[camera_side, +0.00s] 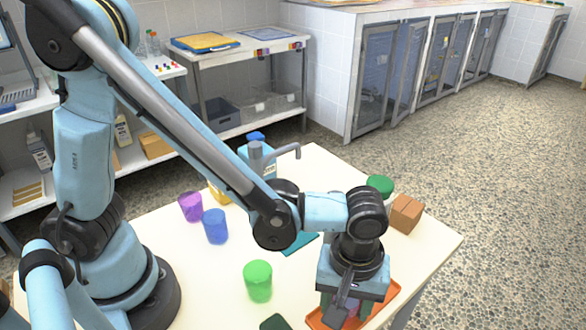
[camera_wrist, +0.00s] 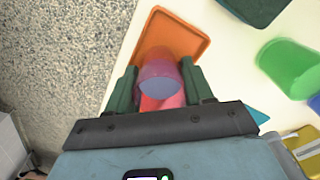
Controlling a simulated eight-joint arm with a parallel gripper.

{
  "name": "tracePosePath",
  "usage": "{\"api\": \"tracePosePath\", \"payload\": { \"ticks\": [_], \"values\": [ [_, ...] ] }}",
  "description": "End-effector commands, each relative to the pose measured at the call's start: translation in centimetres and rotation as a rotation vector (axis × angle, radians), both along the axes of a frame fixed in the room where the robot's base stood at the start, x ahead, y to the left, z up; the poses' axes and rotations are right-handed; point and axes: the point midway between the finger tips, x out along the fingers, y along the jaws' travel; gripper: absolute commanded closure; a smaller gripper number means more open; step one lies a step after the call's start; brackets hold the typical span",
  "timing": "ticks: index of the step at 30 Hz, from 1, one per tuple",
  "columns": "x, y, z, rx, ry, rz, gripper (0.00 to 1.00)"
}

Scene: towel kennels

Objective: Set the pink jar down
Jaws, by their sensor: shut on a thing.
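My gripper (camera_side: 343,306) is over the orange tray (camera_side: 391,297) near the table's front right corner. In the wrist view my gripper's green fingers (camera_wrist: 161,86) are closed on the sides of the pink jar (camera_wrist: 170,70). The jar looks translucent, with a purple-grey round end facing the camera. The orange tray (camera_wrist: 197,36) shows behind it. In the side view my gripper mostly hides the jar. I cannot tell whether its base touches the tray.
A green cup (camera_side: 258,281), a blue cup (camera_side: 215,226) and a purple cup (camera_side: 190,206) stand on the table. A brown block (camera_side: 405,214) and a dark green round thing (camera_side: 380,186) are beyond my gripper. A pump bottle (camera_side: 262,160) stands at the back.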

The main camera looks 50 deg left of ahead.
Motion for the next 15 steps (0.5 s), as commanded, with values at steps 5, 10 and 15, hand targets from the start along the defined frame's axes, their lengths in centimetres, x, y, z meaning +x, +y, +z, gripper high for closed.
{"api": "tracePosePath", "payload": {
  "ticks": [5, 10, 15],
  "values": [
    [0.0, -0.01, -0.16, 0.0, 0.0, 0.0, 0.83],
    [0.0, -0.01, -0.24, 0.0, 0.0, 0.0, 0.3],
    [0.0, -0.01, -0.24, 0.0, 0.0, 0.0, 0.23]
  ]
}}
